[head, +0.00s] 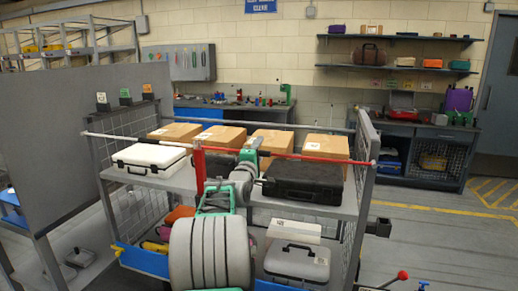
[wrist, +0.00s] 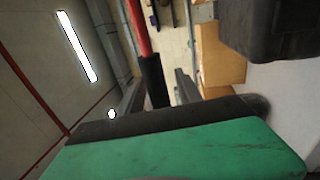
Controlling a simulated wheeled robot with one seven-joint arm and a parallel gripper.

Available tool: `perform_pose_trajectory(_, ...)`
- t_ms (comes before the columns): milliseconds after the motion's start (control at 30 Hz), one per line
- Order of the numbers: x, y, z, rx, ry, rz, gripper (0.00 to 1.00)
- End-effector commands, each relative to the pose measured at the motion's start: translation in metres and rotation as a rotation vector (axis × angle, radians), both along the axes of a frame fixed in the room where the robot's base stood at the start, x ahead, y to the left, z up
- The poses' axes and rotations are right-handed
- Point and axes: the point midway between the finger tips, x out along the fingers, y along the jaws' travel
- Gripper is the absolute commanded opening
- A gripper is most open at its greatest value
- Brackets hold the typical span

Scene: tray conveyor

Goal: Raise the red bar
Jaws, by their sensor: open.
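The red bar (head: 318,158) runs level across the front of the shelf unit, above its upper shelf. Its left stretch is pale, and a red upright (head: 199,170) stands near the colour change. My gripper (head: 254,147) is at the bar, left of the middle of its red stretch; my arm hides part of it. In the wrist view, the red bar (wrist: 138,28) has a black section (wrist: 154,80). My gripper (wrist: 159,88) is open there, with a grey finger on each side of the black section. I cannot tell whether they touch it.
On the upper shelf (head: 262,207) are a white case (head: 148,158), a black case (head: 303,181) and several cardboard boxes (head: 174,132). A grey panel (head: 75,145) stands at the left. The floor (head: 430,225) at the right is mostly clear.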

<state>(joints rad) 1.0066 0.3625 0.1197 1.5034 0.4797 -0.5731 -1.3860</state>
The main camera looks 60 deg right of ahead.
Motion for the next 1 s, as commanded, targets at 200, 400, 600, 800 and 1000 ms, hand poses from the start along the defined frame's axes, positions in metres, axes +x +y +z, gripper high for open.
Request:
perform_pose_trajectory(200,0.0003,0.0005,-0.0003,0.0,-0.001,0.001,0.32)
perform_pose_trajectory(400,0.0004,0.0007,-0.0003,0.001,-0.001,0.001,0.16)
perform_pose_trajectory(600,0.0005,0.0008,-0.0003,0.001,-0.001,0.001,0.0)
perform_pose_trajectory(800,0.0005,0.0008,-0.0003,0.001,-0.001,0.001,0.0)
perform_pose_trajectory(1000,0.0006,0.0009,-0.0003,0.001,-0.002,0.001,0.0)
